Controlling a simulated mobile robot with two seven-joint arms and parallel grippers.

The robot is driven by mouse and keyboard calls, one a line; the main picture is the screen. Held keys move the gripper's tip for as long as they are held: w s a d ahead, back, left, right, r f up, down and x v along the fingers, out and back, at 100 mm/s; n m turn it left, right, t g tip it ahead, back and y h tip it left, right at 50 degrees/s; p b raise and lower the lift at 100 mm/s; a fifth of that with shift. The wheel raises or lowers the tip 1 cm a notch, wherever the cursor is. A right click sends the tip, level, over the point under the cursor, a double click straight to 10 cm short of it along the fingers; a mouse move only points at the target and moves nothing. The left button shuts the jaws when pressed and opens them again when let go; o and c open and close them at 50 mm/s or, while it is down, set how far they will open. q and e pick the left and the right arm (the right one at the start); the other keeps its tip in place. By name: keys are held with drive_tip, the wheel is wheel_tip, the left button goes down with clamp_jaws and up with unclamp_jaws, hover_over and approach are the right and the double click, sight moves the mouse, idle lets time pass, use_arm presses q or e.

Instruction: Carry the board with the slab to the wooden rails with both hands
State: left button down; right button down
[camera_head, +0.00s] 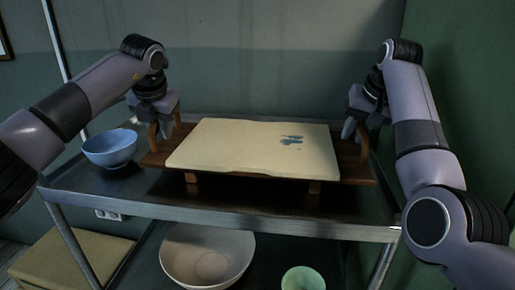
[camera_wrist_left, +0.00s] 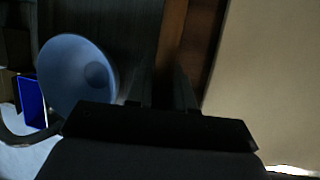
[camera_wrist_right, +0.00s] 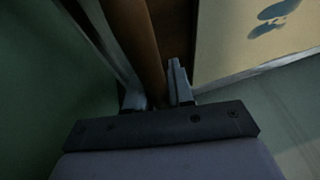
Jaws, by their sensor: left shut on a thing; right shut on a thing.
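A dark brown wooden board (camera_head: 356,172) carries a cream slab (camera_head: 240,145) with blue-grey blotches, over the metal trolley's top shelf. Two short wooden ends (camera_head: 315,187) show under its front edge; I cannot tell whether they are the rails or the board's feet, or whether the board touches them. My left gripper (camera_head: 165,120) is shut on the upright wooden handle at the board's left end; the handle (camera_wrist_left: 172,40) runs between its fingers in the left wrist view. My right gripper (camera_head: 360,128) is shut on the right-end handle (camera_wrist_right: 137,40), also seen in the right wrist view.
A blue bowl (camera_head: 110,148) stands on the top shelf left of the board, close to my left gripper. A large pale bowl (camera_head: 207,255) and a green bowl (camera_head: 303,279) are below. The shelf's front strip (camera_head: 250,205) is clear. A green wall is behind.

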use_arm(q)
drive_tip(key=shift+w+r, duration=0.15)
drive_tip(key=shift+r, duration=0.05)
use_arm(e)
drive_tip(key=shift+w+r, duration=0.15)
drive_tip(key=shift+r, duration=0.15)
